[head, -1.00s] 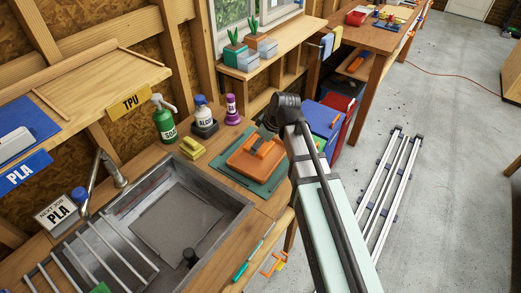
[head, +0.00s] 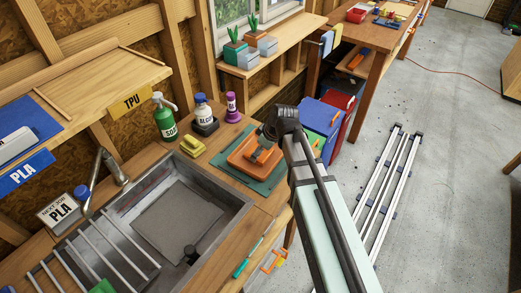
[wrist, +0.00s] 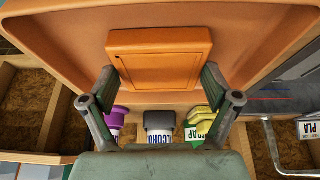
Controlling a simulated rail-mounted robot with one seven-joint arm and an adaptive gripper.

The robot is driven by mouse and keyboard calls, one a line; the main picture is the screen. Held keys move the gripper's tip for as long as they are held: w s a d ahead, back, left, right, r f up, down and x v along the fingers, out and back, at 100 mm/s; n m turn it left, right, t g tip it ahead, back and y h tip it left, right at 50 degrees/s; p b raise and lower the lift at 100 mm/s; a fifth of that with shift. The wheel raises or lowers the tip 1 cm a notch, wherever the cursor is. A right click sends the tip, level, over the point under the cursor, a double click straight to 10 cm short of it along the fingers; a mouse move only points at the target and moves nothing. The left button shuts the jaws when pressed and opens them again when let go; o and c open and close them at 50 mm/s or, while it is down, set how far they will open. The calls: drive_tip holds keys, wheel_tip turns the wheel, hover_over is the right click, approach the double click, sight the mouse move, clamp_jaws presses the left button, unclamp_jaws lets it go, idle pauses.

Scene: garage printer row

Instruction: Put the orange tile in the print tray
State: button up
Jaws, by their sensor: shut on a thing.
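The orange tile (wrist: 160,60) is a flat square block held between the two fingers of my gripper (wrist: 159,75) in the wrist view. The orange print tray (wrist: 55,40) has a raised rim and fills the background behind the tile. In the head view the tray (head: 238,160) lies on a green mat on the bench, right of the sink. My gripper (head: 268,138) is over the tray's right part and hides some of it. The tile shows only in part there. I cannot tell whether the tile touches the tray floor.
A teal tool (head: 246,258) lies near the bench's front edge.

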drive_tip(key=o, duration=0.9)
drive_tip(key=shift+r, duration=0.2)
drive_tip(key=b+v, duration=0.2)
drive_tip(key=v, duration=1)
drive_tip(key=shift+a, duration=0.1)
